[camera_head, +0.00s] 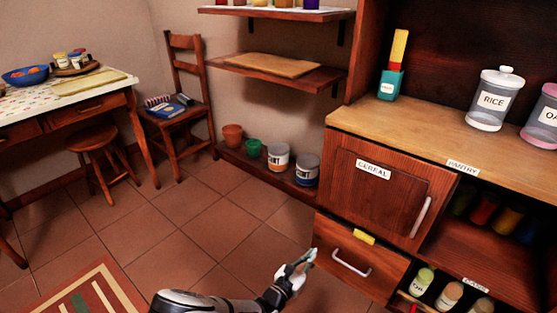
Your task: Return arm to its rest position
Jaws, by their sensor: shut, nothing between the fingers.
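My gripper (301,262) is at the lower middle of the view, at the end of my arm, which comes in from the bottom edge. Its fingers are shut with nothing between them. It is held over the tiled floor, just left of the drawer (377,262) with a pale handle in the wooden cabinet. I cannot tell how far the gripper is from the drawer front.
The cabinet has a closed door labelled CEREAL (373,169) and a counter (433,130) with a RICE jar (492,103). Cans and pots stand on a low shelf (229,150). A chair (186,107), stool (97,141) and table (122,86) stand left. Floor tiles (160,222) are clear.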

